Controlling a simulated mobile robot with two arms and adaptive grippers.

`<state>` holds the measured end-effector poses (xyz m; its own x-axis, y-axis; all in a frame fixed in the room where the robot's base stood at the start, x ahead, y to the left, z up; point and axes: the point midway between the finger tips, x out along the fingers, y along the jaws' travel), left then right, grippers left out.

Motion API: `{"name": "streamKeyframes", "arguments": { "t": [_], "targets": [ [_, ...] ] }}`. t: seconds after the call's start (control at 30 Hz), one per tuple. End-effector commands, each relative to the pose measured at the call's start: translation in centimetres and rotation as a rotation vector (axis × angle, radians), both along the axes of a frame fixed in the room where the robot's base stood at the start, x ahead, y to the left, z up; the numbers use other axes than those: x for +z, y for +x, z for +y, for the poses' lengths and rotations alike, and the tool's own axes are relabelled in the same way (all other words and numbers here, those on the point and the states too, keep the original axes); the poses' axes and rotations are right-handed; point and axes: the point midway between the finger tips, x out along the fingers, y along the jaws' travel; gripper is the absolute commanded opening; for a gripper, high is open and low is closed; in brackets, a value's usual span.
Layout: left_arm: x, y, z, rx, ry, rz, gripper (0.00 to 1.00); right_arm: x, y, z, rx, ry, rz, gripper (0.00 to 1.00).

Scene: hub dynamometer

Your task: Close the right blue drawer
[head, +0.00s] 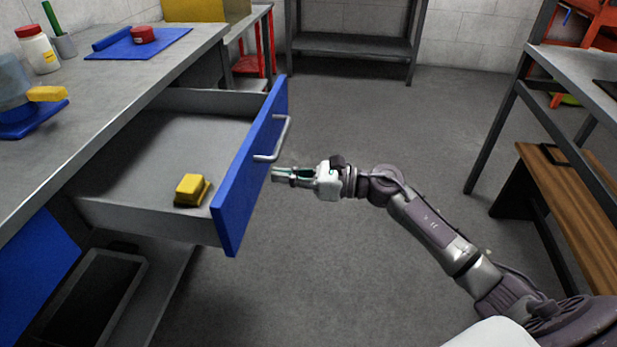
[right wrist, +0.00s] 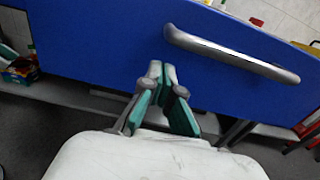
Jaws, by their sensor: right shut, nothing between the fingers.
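The blue drawer (head: 240,185) is pulled well out from under the grey workbench, and its grey inside shows. A yellow block (head: 192,190) lies in it near the front. A metal bar handle (head: 282,140) is on the blue front; it also shows in the right wrist view (right wrist: 232,54). My right gripper (head: 275,174) is shut and empty, pointing at the blue front just below the handle. In the right wrist view its fingertips (right wrist: 164,68) are together before the blue panel (right wrist: 100,45); I cannot tell whether they touch it. My left gripper is not in view.
The workbench top (head: 130,75) holds a white jar (head: 37,50), a blue mat (head: 135,45) with a red container (head: 143,34), and other items. Another blue front (head: 35,270) is at the lower left. The floor right of the drawer is clear up to a table and a wooden bench (head: 570,205).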

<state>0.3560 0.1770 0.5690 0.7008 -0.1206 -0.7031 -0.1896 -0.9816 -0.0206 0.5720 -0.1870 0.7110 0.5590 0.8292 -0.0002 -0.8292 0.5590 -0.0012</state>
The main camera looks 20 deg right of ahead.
Motion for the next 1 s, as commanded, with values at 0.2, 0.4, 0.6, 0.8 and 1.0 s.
{"name": "streamKeyframes", "arguments": {
  "t": [0.2,0.4,0.6,0.8,1.0],
  "targets": [
    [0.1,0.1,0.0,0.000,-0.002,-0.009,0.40,0.0,1.5,2.2,-0.001,0.002,0.001,0.00],
    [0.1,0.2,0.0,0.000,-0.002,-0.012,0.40,-0.1,1.9,2.8,-0.001,0.001,0.002,0.00],
    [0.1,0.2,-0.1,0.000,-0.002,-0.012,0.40,-0.1,1.9,2.7,-0.001,0.001,0.002,0.00],
    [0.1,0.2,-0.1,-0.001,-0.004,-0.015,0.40,-0.1,2.1,3.0,-0.001,0.002,0.001,0.00],
    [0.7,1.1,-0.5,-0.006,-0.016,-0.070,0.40,0.0,3.1,4.6,0.000,0.002,-0.001,0.00]
  ]
}}
